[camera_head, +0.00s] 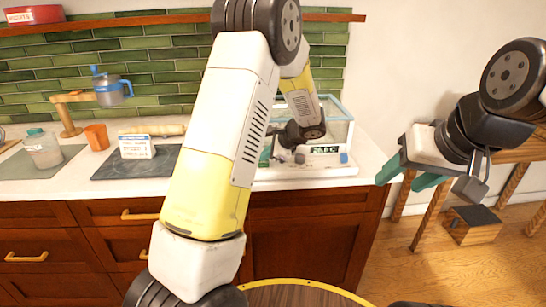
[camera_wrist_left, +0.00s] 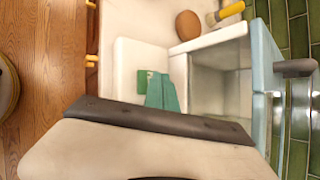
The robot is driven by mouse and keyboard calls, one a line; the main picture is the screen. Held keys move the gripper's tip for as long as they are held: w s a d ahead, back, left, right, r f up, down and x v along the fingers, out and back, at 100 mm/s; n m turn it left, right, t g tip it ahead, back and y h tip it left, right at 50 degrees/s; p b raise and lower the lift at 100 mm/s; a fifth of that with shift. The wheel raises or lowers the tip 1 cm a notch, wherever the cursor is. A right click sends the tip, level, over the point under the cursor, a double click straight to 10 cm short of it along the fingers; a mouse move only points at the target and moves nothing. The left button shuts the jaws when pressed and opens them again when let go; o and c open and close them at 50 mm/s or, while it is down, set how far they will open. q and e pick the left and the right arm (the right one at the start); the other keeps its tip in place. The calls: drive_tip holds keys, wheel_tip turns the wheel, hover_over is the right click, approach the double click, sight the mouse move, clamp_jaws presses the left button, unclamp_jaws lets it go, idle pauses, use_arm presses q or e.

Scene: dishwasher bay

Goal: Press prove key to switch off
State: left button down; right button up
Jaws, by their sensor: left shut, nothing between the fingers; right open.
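The glass-walled proving box (camera_head: 335,125) stands on a white base on the counter. Its front display (camera_head: 325,149) is lit with a temperature that looks like 28.8. A grey-blue knob or button (camera_head: 343,158) sits right of the display. My left gripper (camera_head: 266,156) is shut and empty at the base's left end, partly hidden by my arm. In the left wrist view its teal fingers (camera_wrist_left: 163,93) overlap a green square (camera_wrist_left: 142,82) on the white base, perhaps the prove key; contact cannot be told. My right gripper (camera_head: 405,180) is open and empty, right of the counter.
A brown egg-shaped thing (camera_wrist_left: 188,25) lies beside the box.

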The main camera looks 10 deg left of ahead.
sight(266, 163)
use_arm(q)
drive_tip(key=shift+f, duration=0.15)
idle(0.5)
drive_tip(key=shift+f, duration=0.3)
drive_tip(key=shift+r, duration=3.45)
